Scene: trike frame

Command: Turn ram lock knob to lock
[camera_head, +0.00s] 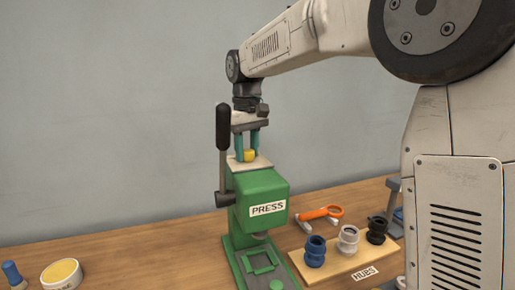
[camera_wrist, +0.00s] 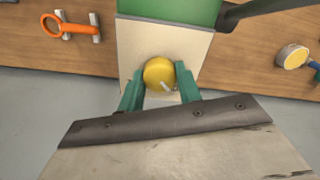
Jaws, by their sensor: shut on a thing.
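The ram lock knob is a round yellow knob (camera_head: 249,155) on the pale plate (camera_head: 237,164) at the top of the green press (camera_head: 264,188). In the wrist view my gripper (camera_wrist: 160,90) is shut on the knob, whose top stays visible between the fingers. Any lock markings around the knob cannot be read.
The press's black-handled lever (camera_head: 222,130) stands upright just left of my gripper. A board labelled HUBS (camera_head: 340,262) holds blue, white and black hubs at the right. An orange-handled tool (camera_head: 320,214) lies behind it. A round tin (camera_head: 62,275) stands far left, with bare table between.

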